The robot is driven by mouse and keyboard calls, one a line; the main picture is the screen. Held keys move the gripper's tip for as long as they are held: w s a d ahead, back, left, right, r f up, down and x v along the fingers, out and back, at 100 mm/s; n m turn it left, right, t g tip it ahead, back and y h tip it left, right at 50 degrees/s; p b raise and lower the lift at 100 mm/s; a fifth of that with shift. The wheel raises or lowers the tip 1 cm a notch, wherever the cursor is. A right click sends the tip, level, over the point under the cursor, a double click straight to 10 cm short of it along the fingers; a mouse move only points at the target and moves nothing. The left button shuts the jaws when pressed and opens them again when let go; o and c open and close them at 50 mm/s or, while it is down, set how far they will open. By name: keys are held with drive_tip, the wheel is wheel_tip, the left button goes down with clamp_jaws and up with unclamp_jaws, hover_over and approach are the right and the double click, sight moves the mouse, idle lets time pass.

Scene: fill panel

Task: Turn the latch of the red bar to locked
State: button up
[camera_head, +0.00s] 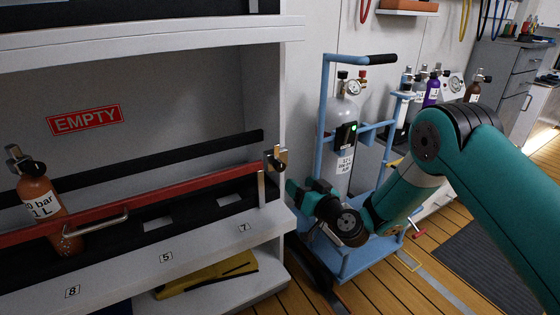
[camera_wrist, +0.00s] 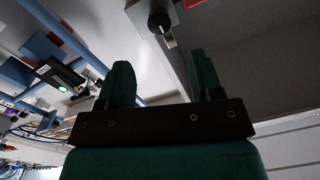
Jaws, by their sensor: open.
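The red bar (camera_head: 150,200) runs across the front of the shelf, with a metal handle on it. Its latch (camera_head: 277,158) is a small metal plate with a dark knob at the bar's right end. In the wrist view the latch's black knob (camera_wrist: 159,22) sits at the top, beyond the fingertips and roughly between them; a red bit of the bar (camera_wrist: 192,3) shows beside it. My gripper (camera_head: 302,188) is just right of and below the latch in the head view. In the wrist view my gripper (camera_wrist: 162,68) is open and empty, apart from the knob.
A brown bottle (camera_head: 41,203) leans behind the bar at the left. The shelf's numbered front edge (camera_head: 200,262) lies below. A blue cart (camera_head: 325,120) with a grey cylinder (camera_head: 340,110) stands close behind my gripper. Wooden floor (camera_head: 440,265) is open at the right.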

sight(281, 168)
drive_tip(key=x, duration=1)
drive_tip(key=shift+w+a, duration=0.1)
drive_tip(key=shift+w, duration=0.15)
drive_tip(key=c, duration=0.9)
